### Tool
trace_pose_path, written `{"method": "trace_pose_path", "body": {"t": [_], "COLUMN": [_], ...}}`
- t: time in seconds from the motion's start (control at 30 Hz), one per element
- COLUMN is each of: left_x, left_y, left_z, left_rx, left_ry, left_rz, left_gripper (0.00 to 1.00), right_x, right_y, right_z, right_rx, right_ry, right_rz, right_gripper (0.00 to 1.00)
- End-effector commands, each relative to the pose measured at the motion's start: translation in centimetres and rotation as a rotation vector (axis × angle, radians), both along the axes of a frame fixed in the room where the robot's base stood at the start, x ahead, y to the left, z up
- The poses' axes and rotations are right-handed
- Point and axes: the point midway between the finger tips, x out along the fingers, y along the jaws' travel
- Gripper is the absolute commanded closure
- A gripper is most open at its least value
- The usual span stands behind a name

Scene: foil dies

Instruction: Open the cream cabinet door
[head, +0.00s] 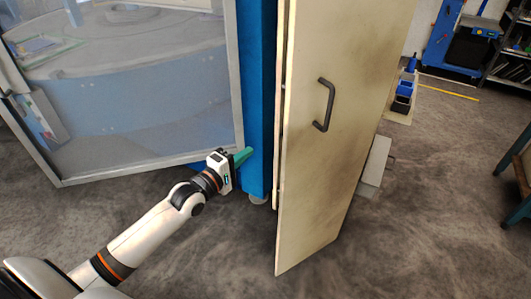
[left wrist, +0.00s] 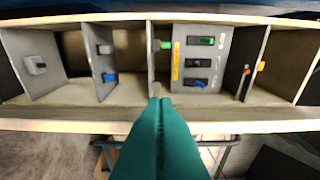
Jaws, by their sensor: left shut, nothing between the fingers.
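The cream cabinet door (head: 335,130) stands upright right of centre in the head view, with a dark bar handle (head: 325,104) on its face. A narrow dark gap shows along its left edge, so it appears partly open; how far is hard to tell. My left gripper (head: 243,155) is left of the door, near the foot of a blue post, apart from the handle. Its green fingers (left wrist: 160,135) are shut and empty. In the left wrist view they point toward a cream cabinet interior (left wrist: 130,92) with grey dividers and switch panels. My right gripper is out of view.
A grey-framed transparent panel (head: 140,90) stands at left, close to my left arm. The blue post (head: 256,80) is between it and the door. Blue bins (head: 403,95) and a shelf (head: 510,60) stand at back right.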

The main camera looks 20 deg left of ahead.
Motion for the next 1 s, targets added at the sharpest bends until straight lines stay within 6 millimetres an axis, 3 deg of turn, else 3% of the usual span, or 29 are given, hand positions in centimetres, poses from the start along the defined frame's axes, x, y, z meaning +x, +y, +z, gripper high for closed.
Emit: {"method": "trace_pose_path", "body": {"t": [0.57,0.8,1.0], "left_x": [9.6,7.6,7.0], "left_y": [-2.6,-5.1,-5.8], "left_z": [0.4,0.3,0.1], "left_rx": [0.004,0.001,0.004], "left_ry": [-0.003,0.000,-0.001], "left_rz": [-0.001,-0.003,-0.001], "left_gripper": [1.00,1.00,1.00], "right_x": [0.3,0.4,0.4], "right_y": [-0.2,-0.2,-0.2], "right_z": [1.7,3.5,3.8], "right_rx": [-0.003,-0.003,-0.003], "right_ry": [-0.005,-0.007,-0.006], "right_rz": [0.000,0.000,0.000], "right_gripper": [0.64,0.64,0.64]}}
